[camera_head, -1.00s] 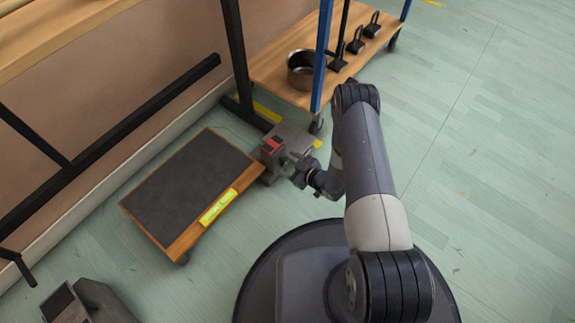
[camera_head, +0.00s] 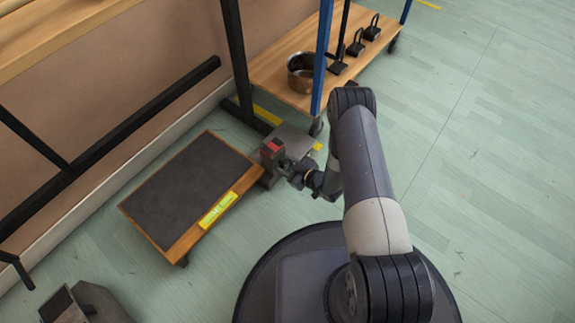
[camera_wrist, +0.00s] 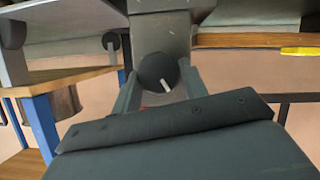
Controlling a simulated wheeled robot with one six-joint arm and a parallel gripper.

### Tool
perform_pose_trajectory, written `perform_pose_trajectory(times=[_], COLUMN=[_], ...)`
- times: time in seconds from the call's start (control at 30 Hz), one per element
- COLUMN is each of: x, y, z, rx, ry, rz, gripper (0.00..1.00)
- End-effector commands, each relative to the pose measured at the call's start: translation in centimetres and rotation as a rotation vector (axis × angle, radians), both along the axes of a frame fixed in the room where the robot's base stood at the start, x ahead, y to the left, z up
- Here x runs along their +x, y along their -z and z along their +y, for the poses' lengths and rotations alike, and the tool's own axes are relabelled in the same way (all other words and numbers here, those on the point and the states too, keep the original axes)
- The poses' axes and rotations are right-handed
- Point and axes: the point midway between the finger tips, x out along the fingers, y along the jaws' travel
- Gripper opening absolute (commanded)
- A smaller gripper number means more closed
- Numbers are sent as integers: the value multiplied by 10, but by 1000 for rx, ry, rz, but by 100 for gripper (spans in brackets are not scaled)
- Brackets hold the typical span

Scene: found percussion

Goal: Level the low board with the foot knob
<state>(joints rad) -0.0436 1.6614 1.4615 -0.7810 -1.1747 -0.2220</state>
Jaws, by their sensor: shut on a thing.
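The low board (camera_head: 188,185) has a dark top and a wooden rim and sits low over the floor. A yellow-green level strip (camera_head: 218,210) lies along its front edge; its bubble is too small to read. A grey foot block with a red part (camera_head: 272,149) stands at the board's right corner. In the wrist view the dark round foot knob (camera_wrist: 157,70) with a white pointer line sits between my fingers. My gripper (camera_head: 288,168) is shut on the knob from the right side. In the head view my gripper mostly hides the knob.
A wooden wheeled cart (camera_head: 285,92) with a metal pot (camera_head: 303,73) and several black weights stands behind. Its blue post (camera_head: 322,55) rises near my arm. A dark frame (camera_head: 110,140) runs along the wall. Another grey block (camera_head: 85,302) is at lower left. Floor at right is clear.

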Motion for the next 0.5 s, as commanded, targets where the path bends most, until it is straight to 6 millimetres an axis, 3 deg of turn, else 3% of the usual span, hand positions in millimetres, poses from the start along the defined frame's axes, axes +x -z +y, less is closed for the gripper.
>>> perform_pose_trajectory(times=[0.5], x=[2], y=[0], z=[-2], rx=[102], ry=[1], rz=[132], gripper=[19])
